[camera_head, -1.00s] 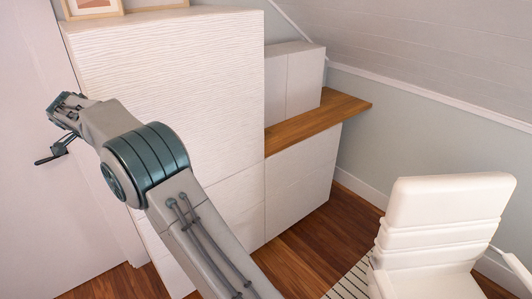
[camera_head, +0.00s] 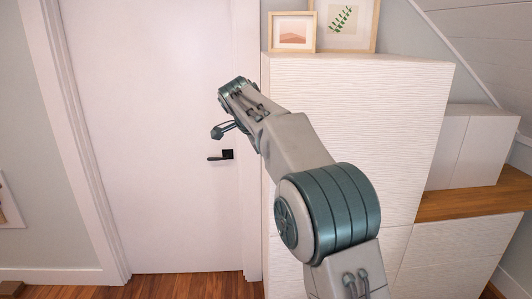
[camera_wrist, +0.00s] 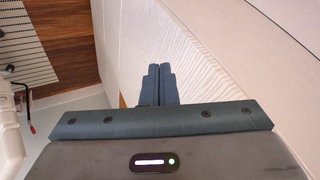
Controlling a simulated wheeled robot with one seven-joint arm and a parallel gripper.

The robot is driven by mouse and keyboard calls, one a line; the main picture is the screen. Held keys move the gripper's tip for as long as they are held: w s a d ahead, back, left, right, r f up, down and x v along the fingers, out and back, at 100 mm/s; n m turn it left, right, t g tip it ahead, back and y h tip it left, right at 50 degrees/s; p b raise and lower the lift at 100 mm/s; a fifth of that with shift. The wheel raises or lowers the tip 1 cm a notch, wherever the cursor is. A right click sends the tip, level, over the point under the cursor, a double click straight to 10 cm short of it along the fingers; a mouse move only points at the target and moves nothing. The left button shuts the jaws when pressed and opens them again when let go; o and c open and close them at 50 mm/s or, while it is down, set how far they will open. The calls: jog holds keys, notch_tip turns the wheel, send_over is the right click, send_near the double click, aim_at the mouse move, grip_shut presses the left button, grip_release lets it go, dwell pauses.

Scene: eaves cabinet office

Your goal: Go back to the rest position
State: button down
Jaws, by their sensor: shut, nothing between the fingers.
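My gripper shows in the wrist view (camera_wrist: 157,84) with its two dark blue fingers pressed together and nothing between them. In the head view my arm reaches up and left, and the hand end is small and partly hidden behind the wrist (camera_head: 219,132). It appears in front of the white door, just above the black door handle (camera_head: 221,155); I cannot tell the distance between them.
A tall white textured cabinet (camera_head: 400,120) stands right of my arm, with two framed pictures (camera_head: 291,32) on top. A lower cabinet with a wooden top (camera_head: 478,200) is farther right. The white door (camera_head: 150,130) is closed. Wooden floor (camera_head: 170,287) shows below.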

dwell(0.4)
jog(key=s+d+f+n+g+y, duration=0.1)
jog(key=s+d+f+n, duration=0.3)
jog(key=s, duration=0.5)
jog(key=s+d+f+n+g, duration=0.1)
jog(key=s+d+f+n, duration=0.15)
jog(key=s+d, duration=0.5)
jog(key=s+d+f+n+g+y, duration=0.1)
jog(key=s+d+f+n, duration=0.2)
jog(key=s, duration=0.7)
jog(key=s+d+f+n+y, duration=0.1)
jog(key=s+f+n, duration=0.3)
jog(key=s, duration=0.9)
notch_tip(320, 180, down, 4)
jog(key=shift+d+r+g, duration=0.15)
jog(key=shift+r+g, duration=0.05)
jog(key=shift+g, duration=0.2)
jog(key=shift+n, duration=0.25)
